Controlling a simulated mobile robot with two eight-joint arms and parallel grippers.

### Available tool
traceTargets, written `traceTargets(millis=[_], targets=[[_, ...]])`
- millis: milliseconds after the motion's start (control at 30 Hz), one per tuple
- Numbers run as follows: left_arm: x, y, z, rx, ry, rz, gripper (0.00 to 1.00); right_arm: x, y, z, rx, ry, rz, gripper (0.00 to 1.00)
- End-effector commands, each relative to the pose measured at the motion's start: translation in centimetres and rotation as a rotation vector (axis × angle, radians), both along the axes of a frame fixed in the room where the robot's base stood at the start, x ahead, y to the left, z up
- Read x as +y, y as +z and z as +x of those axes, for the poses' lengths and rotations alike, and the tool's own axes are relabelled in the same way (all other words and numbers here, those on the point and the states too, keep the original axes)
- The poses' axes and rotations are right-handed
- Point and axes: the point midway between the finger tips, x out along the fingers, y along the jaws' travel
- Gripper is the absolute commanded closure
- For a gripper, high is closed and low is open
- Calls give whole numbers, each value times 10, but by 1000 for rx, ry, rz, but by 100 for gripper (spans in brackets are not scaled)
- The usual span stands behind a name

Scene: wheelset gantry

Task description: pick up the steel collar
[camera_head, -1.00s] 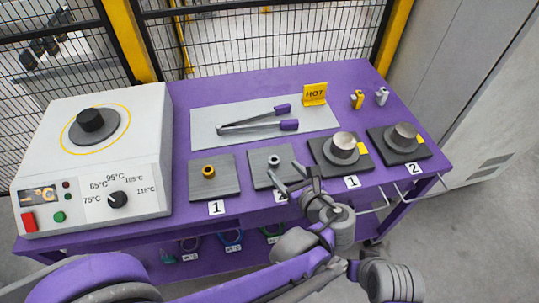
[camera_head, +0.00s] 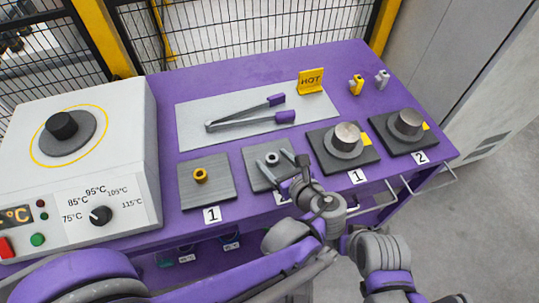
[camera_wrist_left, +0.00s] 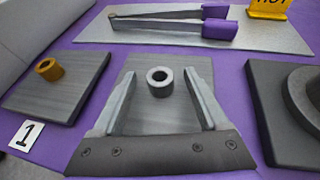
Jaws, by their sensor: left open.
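The steel collar (camera_head: 272,158) is a small grey ring standing upright on a grey plate (camera_head: 257,181) near the table's front. The left wrist view also shows the collar (camera_wrist_left: 159,83), with its dark bore facing up. My left gripper (camera_head: 278,163) is open, and its fingers reach over the plate from the front right. In the left wrist view the fingers (camera_wrist_left: 160,84) lie on either side of the collar, with a visible gap at each side. The collar is not gripped. My right gripper is not in view.
A brass-coloured collar (camera_head: 200,175) stands on the plate to the left. Tongs (camera_head: 245,115) lie on a pale sheet behind, near a yellow HOT sign (camera_head: 311,81). Metal cylinders on dark blocks (camera_head: 344,148) stand to the right. A white heater (camera_head: 115,120) fills the left.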

Motion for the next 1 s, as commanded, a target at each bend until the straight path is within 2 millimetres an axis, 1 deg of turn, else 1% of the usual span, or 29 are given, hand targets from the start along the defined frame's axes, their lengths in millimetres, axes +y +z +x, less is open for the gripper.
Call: traceTargets(millis=[33,67,100,167,300,367,400,467,800,867,967,1000], targets=[[0,0,0,0,0,0,24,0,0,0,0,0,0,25],[0,0,0,0,0,0,29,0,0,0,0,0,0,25],[0,0,0,0,0,0,36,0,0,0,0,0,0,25],[0,0,0,0,0,0,47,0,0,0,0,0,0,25],[0,0,0,0,0,0,72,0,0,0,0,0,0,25],[0,0,0,0,0,0,83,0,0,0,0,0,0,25],[0,0,0,0,0,0,90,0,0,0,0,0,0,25],[0,0,0,0,0,0,100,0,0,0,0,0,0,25],[0,3,0,0,0,0,100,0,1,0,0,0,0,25],[0,8,0,-1,0,1,100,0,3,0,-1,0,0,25],[0,25,0,-1,0,1,100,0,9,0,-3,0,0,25],[0,33,0,-1,-1,0,100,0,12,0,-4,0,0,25]])
